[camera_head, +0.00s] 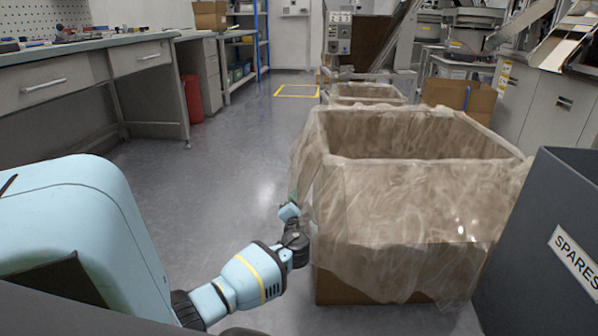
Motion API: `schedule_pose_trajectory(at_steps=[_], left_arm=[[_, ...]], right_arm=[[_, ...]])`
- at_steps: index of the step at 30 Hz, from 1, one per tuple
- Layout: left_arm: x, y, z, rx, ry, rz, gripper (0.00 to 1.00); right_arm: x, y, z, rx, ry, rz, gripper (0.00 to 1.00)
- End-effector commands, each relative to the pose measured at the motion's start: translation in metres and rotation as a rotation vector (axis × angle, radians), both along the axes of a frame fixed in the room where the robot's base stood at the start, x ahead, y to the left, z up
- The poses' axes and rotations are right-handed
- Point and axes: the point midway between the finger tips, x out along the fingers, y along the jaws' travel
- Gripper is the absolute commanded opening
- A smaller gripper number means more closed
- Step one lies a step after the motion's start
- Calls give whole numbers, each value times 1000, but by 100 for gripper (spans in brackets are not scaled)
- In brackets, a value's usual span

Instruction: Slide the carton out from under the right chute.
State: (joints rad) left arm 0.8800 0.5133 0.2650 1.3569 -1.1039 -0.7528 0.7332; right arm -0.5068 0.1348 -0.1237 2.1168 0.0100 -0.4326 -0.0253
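A large brown carton (400,205) with a clear, crumpled plastic liner draped over its rim stands on the floor at centre right. Its top is open and the inside looks empty as far as I can see. My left gripper (291,212) is low at the carton's left side, close to the hanging liner. I cannot tell whether it touches the liner or carton, or whether its fingers are open. A metal chute (565,42) slopes in the upper right corner, behind and above the carton. My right gripper is out of view.
A dark bin marked SPARES (550,235) stands close on the carton's right. A smaller lined carton (365,92) and a plain brown carton (462,97) stand behind. A workbench (85,42) runs along the left. The floor (215,170) between bench and carton is clear.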

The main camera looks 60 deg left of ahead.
Motion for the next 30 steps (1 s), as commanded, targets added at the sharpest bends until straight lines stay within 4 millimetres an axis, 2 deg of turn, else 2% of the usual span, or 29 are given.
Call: schedule_pose_trajectory(at_steps=[3, 10, 22, 24, 30], left_arm=[[-12, -18, 1, -2, 1, 0, 42], [-27, -43, 1, -1, 3, 6, 42], [-31, -49, 0, 1, 3, 8, 42], [-31, -49, 0, 2, 4, 8, 35], [-26, -61, -7, 28, 70, -10, 35]], right_arm=[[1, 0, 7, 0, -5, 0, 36], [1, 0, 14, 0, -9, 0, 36], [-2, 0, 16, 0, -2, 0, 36], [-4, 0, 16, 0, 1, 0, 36], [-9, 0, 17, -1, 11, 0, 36]])
